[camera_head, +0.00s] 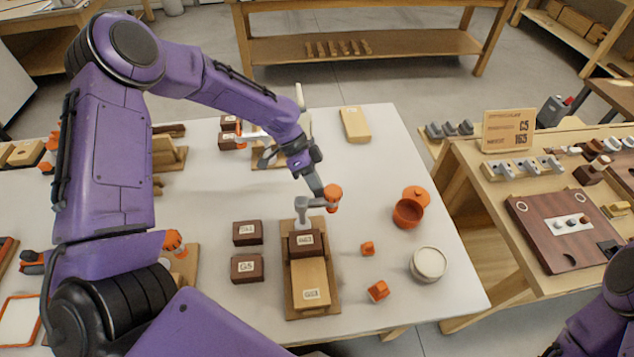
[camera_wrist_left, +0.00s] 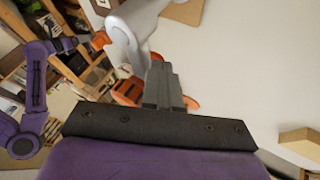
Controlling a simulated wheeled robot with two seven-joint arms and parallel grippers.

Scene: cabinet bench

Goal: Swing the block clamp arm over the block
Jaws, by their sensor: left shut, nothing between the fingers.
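The block clamp is grey, and its post (camera_head: 300,212) stands at the back end of a wooden fixture base (camera_head: 290,300). Its short arm points right, towards an orange knob (camera_head: 333,192), and does not lie over the block. A dark brown labelled block (camera_head: 303,243) sits in the fixture just in front of the post, with a light wooden labelled block (camera_head: 311,284) before it. My left gripper (camera_head: 318,188) is shut and empty, at the clamp arm beside the knob. In the left wrist view the closed fingers (camera_wrist_left: 163,82) are close to the grey clamp (camera_wrist_left: 128,35); contact is unclear.
Two dark blocks (camera_head: 247,233) (camera_head: 246,268) stand left of the fixture. Small orange pieces (camera_head: 367,248) (camera_head: 378,291), an orange cup (camera_head: 408,212) and a round white-topped container (camera_head: 429,264) stand right. A light wooden block (camera_head: 355,124) lies behind. The white table (camera_head: 362,160) is clear between.

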